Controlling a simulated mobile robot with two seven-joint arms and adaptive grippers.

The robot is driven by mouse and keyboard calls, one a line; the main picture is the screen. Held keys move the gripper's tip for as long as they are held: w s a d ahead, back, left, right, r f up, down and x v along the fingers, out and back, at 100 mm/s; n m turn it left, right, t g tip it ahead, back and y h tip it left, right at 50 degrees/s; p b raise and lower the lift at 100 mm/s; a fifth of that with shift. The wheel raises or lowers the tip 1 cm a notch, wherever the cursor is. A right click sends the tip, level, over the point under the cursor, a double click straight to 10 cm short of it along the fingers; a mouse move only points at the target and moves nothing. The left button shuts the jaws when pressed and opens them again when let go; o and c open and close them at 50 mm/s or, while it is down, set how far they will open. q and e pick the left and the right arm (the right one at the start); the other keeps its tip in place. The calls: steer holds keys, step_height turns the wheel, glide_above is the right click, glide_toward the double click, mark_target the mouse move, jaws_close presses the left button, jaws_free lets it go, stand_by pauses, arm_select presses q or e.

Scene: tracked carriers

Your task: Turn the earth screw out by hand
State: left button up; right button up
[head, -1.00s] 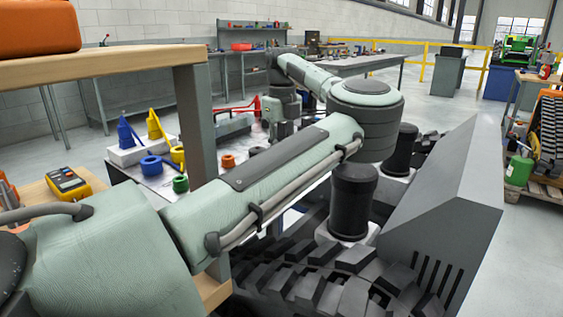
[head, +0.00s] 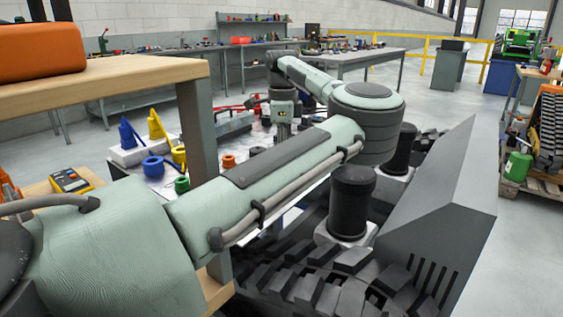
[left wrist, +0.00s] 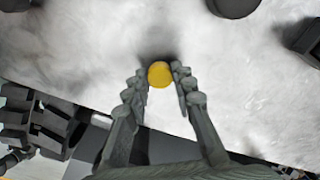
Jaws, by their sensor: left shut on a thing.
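My left gripper (left wrist: 160,70) points at a pale, mottled surface (left wrist: 90,45) in the left wrist view. Its two fingers are closed in on a small round yellow piece (left wrist: 160,75), which sits between the fingertips. I take this for the earth screw's head, but its shaft and seat are hidden beneath it. In the head view my left arm crosses the picture and its wrist (head: 283,103) hangs down beyond the elbow. The fingers and the yellow piece are hidden there behind my forearm. My right gripper is not in view.
A wooden-topped bench (head: 120,78) with an orange case (head: 40,52) stands close at left. Blue, yellow and green parts lie on a low table beyond. A tracked carrier (head: 440,210) with dark cylinders (head: 352,200) fills the right.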

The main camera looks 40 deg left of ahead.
arm_select(q)
steer(key=n, duration=0.5)
steer(key=shift+p, duration=0.4)
steer(key=n, duration=0.4)
steer(key=shift+n, duration=0.4)
steer(key=n+p, duration=0.1)
steer(key=n, duration=0.3)
steer(key=shift+n, duration=0.4)
steer(key=n, duration=0.4)
steer(key=o, duration=0.9)
steer(key=shift+o, duration=0.2)
